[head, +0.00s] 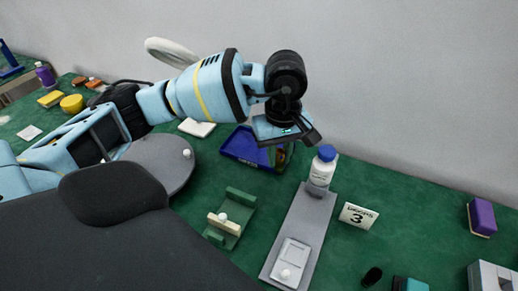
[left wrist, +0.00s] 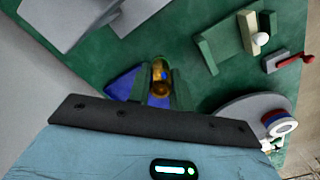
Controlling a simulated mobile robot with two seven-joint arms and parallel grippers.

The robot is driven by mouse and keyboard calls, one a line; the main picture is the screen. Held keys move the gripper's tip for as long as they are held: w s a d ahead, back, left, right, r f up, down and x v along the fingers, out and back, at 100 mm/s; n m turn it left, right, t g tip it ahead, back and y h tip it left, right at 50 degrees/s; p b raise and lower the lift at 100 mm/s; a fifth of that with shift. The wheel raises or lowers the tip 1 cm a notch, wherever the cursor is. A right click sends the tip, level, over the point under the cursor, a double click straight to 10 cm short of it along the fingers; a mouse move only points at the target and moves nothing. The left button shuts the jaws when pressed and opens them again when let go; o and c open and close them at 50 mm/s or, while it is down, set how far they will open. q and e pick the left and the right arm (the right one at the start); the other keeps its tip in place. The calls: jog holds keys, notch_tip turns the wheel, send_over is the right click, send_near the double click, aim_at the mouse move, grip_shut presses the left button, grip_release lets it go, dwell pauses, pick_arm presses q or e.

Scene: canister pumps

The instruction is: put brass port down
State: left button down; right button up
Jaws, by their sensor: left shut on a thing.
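My left gripper (head: 290,146) reaches in from the left and points down over the table, at the right end of the blue tray (head: 232,150). In the left wrist view its fingers (left wrist: 160,92) are shut on the brass port (left wrist: 160,74), a small golden, rounded piece held between the tips. The blue tray (left wrist: 122,86) shows just behind and below it. I cannot tell whether the port touches the tray. In the head view the port is mostly hidden by the gripper. My right gripper is not in view.
A white bottle with blue cap (head: 321,170) stands on a grey board (head: 305,215) right of the gripper, beside a number 3 card (head: 357,216). A green cradle (head: 240,198) stands in front. A grey round plate (head: 165,160) is left.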

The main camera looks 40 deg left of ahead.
pick_arm(q)
jog(key=w+a+r+n, duration=0.1)
jog(key=w+a+n, duration=0.8)
jog(key=n, duration=0.7)
jog(key=shift+a+b, duration=0.3)
jog(key=shift+b, duration=0.1)
jog(key=shift+s+f, duration=0.1)
jog(key=shift+f, duration=4.85)
jog(key=shift+f, duration=0.2)
jog(key=c, duration=1.3)
grip_release()
jog(key=shift+o, duration=0.2)
jog(key=shift+r, duration=0.1)
